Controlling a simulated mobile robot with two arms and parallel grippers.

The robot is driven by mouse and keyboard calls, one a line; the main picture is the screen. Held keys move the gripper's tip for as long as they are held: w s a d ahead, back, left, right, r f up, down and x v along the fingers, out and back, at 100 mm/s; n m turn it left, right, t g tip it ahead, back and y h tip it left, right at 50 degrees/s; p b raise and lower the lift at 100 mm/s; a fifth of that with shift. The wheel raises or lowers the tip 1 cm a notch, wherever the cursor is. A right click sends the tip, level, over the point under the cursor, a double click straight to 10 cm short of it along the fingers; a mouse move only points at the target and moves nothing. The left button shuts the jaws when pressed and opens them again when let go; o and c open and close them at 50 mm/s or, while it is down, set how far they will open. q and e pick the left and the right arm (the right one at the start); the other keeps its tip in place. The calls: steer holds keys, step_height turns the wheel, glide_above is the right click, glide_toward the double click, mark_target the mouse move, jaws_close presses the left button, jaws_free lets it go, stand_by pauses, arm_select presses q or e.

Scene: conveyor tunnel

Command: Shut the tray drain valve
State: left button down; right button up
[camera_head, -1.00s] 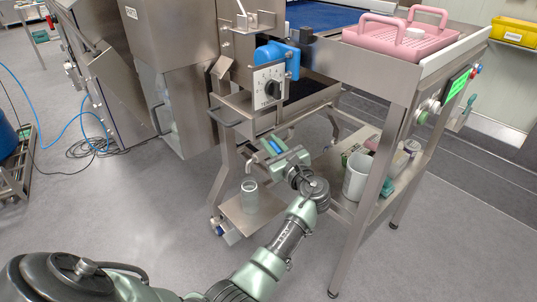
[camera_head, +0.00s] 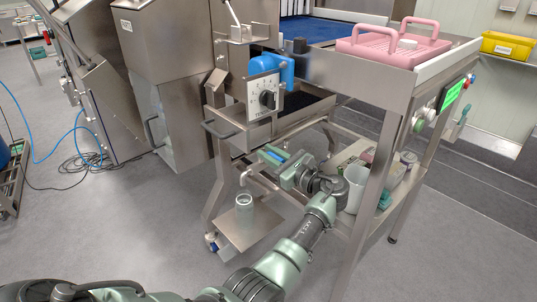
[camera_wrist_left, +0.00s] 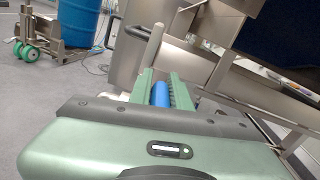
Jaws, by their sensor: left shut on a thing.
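My left gripper (camera_head: 274,156) is shut on a blue handle (camera_wrist_left: 160,94), which lies between its two green fingers in the left wrist view. In the head view the blue shows at the fingertips, below the front of the steel tray (camera_head: 305,112). I take this blue handle for the drain valve's lever; the valve body is hidden by the gripper. A bent steel spout (camera_head: 258,178) comes down below the gripper. A clear jar (camera_head: 244,204) stands upright under it on a low steel plate. My right gripper is not in view.
A dial box (camera_head: 264,97) and a tray rail are above the gripper. A table leg (camera_head: 372,185) stands right of my arm. A white container (camera_head: 356,188) and small items sit on the lower shelf. The floor at left is mostly clear.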

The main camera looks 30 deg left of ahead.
arm_select(q)
steer(key=c, duration=1.6)
jaws_free()
steer(key=shift+w+d, duration=0.15)
steer(key=shift+w, duration=0.1)
steer(key=shift+s, duration=0.1)
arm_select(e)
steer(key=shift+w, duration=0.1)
